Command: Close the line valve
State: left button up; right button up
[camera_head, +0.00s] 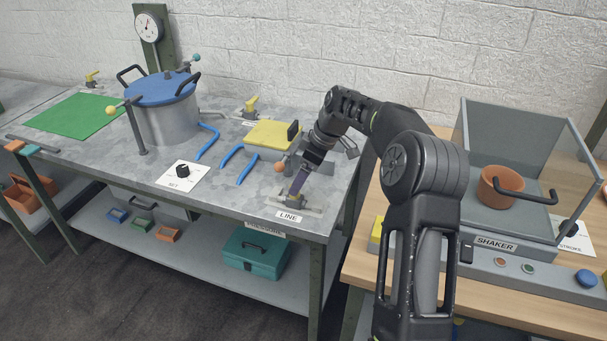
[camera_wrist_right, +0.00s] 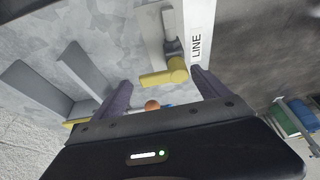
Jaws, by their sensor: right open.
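The line valve stands on the grey metal bench beside the white LINE label (camera_head: 289,216). In the wrist view its grey body (camera_wrist_right: 172,35) carries a yellow lever (camera_wrist_right: 163,75), and the LINE label (camera_wrist_right: 197,45) lies just beside it. My right gripper (camera_head: 298,184) reaches down over the valve from the right and hides much of it in the head view. In the wrist view the right gripper (camera_wrist_right: 161,80) is open, with the yellow lever between its purple fingers. Contact with the fingers cannot be told. My left gripper is not in view.
A grey bracket (camera_wrist_right: 85,68) stands close to the right gripper. A yellow pad (camera_head: 272,134), blue hoses (camera_head: 240,164) and a pot with a blue lid (camera_head: 163,105) are further left. The shaker (camera_head: 498,228) stands on the wooden table at right.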

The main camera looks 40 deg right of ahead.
jog(key=v, duration=0.8)
jog(key=shift+b, duration=0.3)
jog(key=shift+f, duration=0.15)
